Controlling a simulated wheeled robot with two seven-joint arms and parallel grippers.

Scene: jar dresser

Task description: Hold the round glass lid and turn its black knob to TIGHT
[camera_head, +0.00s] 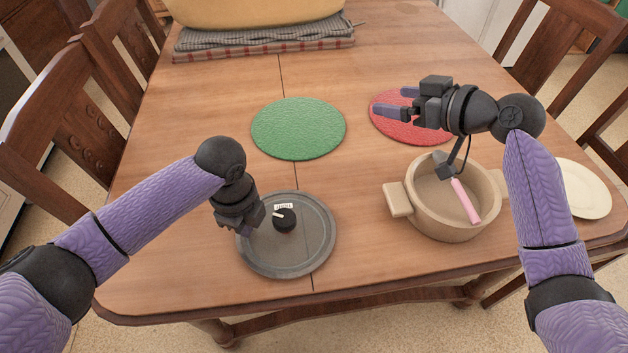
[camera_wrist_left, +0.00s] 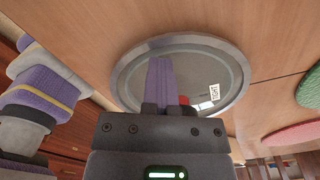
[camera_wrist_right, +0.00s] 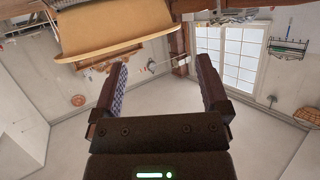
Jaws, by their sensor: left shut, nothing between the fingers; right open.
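The round glass lid (camera_head: 312,246), with a grey rim, lies flat on the table. The left wrist view shows the lid (camera_wrist_left: 226,70) beyond the shut fingers, with the knob mostly hidden. My right gripper (camera_head: 388,100) is open and empty, raised above the red mat.
A beige pot (camera_head: 452,222) with a pink-handled utensil (camera_head: 464,200) stands right of the lid. A green mat (camera_head: 298,128) lies behind the lid, a red mat (camera_head: 405,131) further right. A white plate (camera_head: 583,190) is at the right edge. Folded cloths (camera_head: 262,43) lie at the back.

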